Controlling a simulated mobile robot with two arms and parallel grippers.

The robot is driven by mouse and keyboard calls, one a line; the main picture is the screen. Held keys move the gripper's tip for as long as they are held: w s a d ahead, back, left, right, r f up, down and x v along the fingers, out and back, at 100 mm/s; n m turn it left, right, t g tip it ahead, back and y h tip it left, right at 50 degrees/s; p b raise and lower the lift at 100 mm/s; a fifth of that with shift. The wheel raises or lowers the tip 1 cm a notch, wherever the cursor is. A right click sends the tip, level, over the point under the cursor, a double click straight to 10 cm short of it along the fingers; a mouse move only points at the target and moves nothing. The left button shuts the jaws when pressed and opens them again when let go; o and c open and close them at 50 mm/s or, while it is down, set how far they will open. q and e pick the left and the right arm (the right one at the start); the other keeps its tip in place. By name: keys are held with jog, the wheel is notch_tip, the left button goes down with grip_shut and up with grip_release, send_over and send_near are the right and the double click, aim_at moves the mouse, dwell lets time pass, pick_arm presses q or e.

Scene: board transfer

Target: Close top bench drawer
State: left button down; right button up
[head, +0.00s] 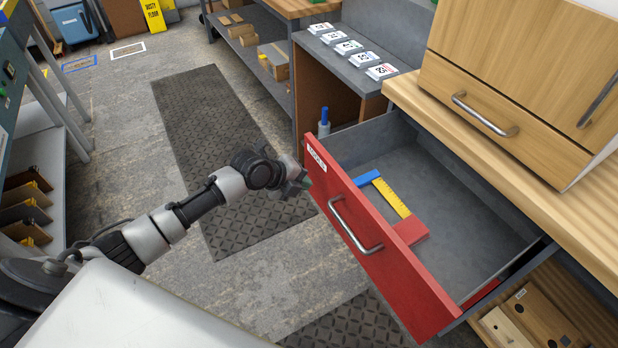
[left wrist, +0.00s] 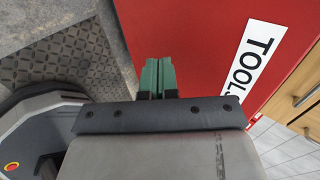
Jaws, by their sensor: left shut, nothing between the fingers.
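The top bench drawer, with a red front (head: 375,235) and grey inside, is pulled well out from under the wooden benchtop. Its front carries a silver bar handle (head: 352,228) and a white label (head: 316,158), which reads "TOOLS" in the left wrist view (left wrist: 250,68). My left gripper (head: 300,182) is shut and empty at the left end of the drawer front, below the label. In the left wrist view its green fingertips (left wrist: 158,75) are together, pointing at the red front (left wrist: 195,50); I cannot tell whether they touch it. My right gripper is not in view.
The drawer holds a blue and yellow square (head: 390,195) and a red block (head: 411,231). A wooden cabinet (head: 500,90) stands on the benchtop (head: 450,115). Wooden pieces (head: 535,318) lie below the drawer. A dark floor mat (head: 205,120) lies on clear floor to the left.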

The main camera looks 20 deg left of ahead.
pick_arm(q)
jog(key=shift+w+d, duration=0.55)
jog(key=shift+w, duration=0.15)
